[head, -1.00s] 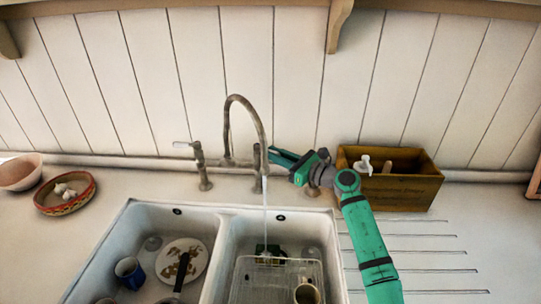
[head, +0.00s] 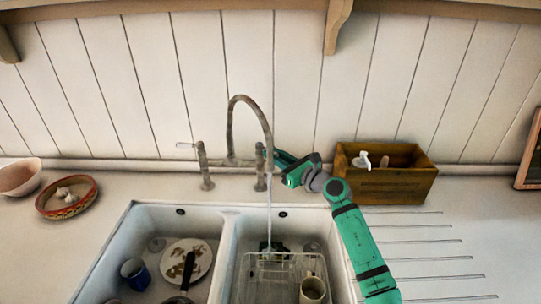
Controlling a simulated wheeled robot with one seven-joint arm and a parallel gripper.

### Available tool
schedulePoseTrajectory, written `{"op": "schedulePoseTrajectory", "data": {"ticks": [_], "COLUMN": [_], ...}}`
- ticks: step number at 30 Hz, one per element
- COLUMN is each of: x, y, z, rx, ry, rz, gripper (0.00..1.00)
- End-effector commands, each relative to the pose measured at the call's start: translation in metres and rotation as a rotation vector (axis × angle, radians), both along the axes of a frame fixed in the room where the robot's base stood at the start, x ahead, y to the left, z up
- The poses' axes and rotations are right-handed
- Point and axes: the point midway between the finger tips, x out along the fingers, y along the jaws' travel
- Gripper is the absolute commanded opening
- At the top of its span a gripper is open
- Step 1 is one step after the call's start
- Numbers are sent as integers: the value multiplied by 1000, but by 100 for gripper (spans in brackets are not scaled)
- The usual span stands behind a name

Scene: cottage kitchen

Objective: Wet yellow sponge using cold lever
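The metal bridge tap (head: 233,130) stands behind the double sink, and a stream of water (head: 269,222) runs from its spout into the right basin (head: 238,225). Its left lever (head: 185,146) has a pale handle. The right lever is hidden behind my gripper. My gripper (head: 280,158), green and dark, is beside the tap's right post. I cannot tell whether its fingers are open or touching the lever. A small dark green and yellowish thing (head: 278,246) lies under the stream near the wire rack; I cannot tell whether it is the sponge.
A wire rack (head: 282,272) and a cream mug (head: 312,290) are in the right basin. The left basin holds a dirty plate (head: 185,261), a blue mug (head: 135,273) and a pan (head: 178,299). A wooden box (head: 385,185) stands right of my gripper. The ribbed drainer at right is clear.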

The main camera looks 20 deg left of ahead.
Motion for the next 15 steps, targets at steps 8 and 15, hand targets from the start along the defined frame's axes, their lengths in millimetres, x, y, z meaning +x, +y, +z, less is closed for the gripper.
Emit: {"op": "schedulePoseTrajectory", "data": {"ticks": [8,15], "x": [-2,-3], "y": [2,-2], "z": [1,1], "rx": [0,0], "ry": [-2,-2], "rz": [5,4], "gripper": [35,35]}}
